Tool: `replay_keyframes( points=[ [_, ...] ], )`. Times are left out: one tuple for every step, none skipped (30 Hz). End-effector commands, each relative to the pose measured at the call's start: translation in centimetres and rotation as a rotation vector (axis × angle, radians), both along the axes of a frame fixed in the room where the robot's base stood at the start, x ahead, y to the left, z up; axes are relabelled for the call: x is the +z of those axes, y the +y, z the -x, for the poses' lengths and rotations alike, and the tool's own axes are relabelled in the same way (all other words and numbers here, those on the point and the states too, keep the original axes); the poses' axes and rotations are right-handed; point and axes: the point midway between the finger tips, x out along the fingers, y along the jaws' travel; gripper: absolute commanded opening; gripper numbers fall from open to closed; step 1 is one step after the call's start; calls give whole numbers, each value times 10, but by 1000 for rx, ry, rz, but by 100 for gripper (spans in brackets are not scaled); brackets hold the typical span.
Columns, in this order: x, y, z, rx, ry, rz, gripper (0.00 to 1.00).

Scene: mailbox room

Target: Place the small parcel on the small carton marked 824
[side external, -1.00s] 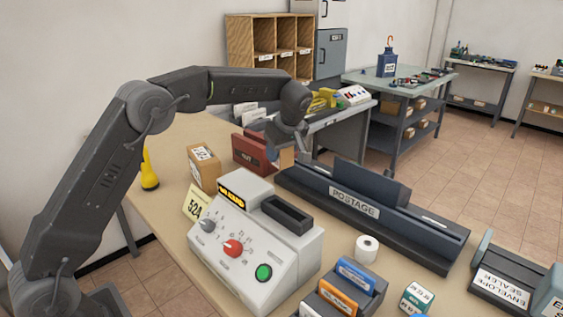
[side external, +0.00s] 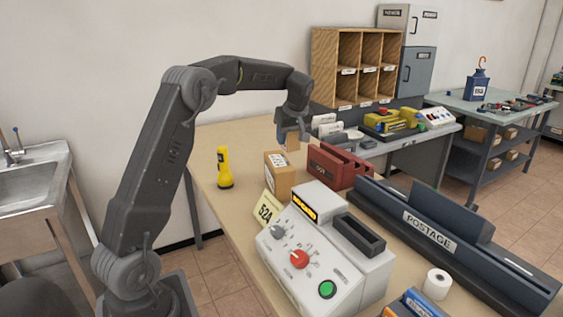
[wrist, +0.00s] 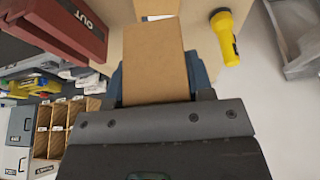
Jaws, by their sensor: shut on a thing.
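The small brown parcel (side external: 292,144) is between the jaws of my gripper (side external: 291,136), which is shut on it. In the wrist view the plain parcel (wrist: 153,60) fills the middle, between the blue fingers of my gripper (wrist: 160,85). The small carton (side external: 279,176), brown with a white label, stands on the table below and slightly left of the parcel in the side view. A strip of carton (wrist: 156,6) shows at the wrist view's top edge, partly hidden by the parcel. A yellow card (side external: 268,209) nearby seems to read 524 or 824.
A red OUT tray (side external: 335,168) stands right of the carton. A yellow flashlight (side external: 224,168) stands upright to its left. A grey postage meter (side external: 325,245) and a dark POSTAGE machine (side external: 430,235) occupy the front and right. Tabletop is bare between flashlight and carton.

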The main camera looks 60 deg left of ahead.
Motion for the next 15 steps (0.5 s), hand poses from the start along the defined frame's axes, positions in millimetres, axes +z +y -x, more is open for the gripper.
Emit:
replay_keyframes(
  points=[
    [5,25,18,22,-4,-3,22],
    [7,37,27,28,-3,-4,22],
    [9,51,39,36,-3,-5,22],
    [11,61,48,42,-3,-6,22],
    [13,71,57,47,-4,-8,22],
    [14,82,68,54,-4,-8,22],
    [16,89,75,58,-3,-10,22],
    [17,96,82,61,-4,-12,22],
    [19,103,91,66,-3,-14,22],
    [19,108,97,68,-2,-15,22],
    [20,112,102,72,-3,-16,22],
    [21,116,107,73,-1,-17,22],
    [21,119,110,75,-1,-17,22],
    [22,121,113,76,-1,-18,22],
    [21,122,114,76,-1,-18,22]
  ],
)
